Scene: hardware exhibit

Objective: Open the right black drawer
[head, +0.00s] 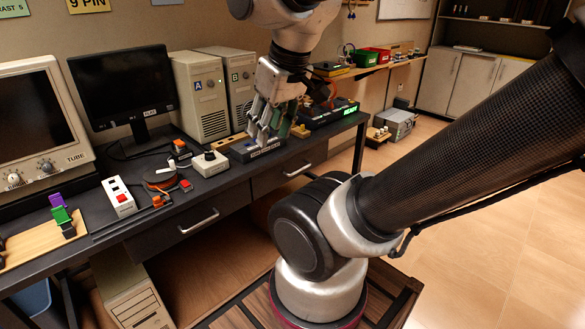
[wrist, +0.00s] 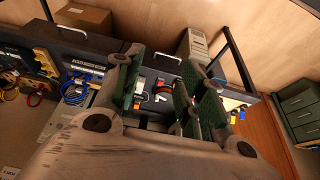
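The right black drawer (head: 272,179) is under the desk top in the head view, its front looking flush and shut. Its silver bar handle (head: 297,170) is clear of my gripper. In the wrist view, which looks turned around, that handle (wrist: 72,28) shows at the upper left. My gripper (head: 262,138) is over the desk top, above and behind the drawer front. Its green-padded fingers stand apart with nothing seen between them, as the wrist view (wrist: 160,72) also shows. The exact height of the fingertips over the desk is hard to tell.
A left black drawer (head: 180,232) with a similar handle is beside it. Devices, including a white switch box (head: 119,197) and a knob box (head: 209,163), crowd the desk top. Computer towers (head: 202,95) stand behind. A beige tower (head: 133,300) stands below. Floor is open at right.

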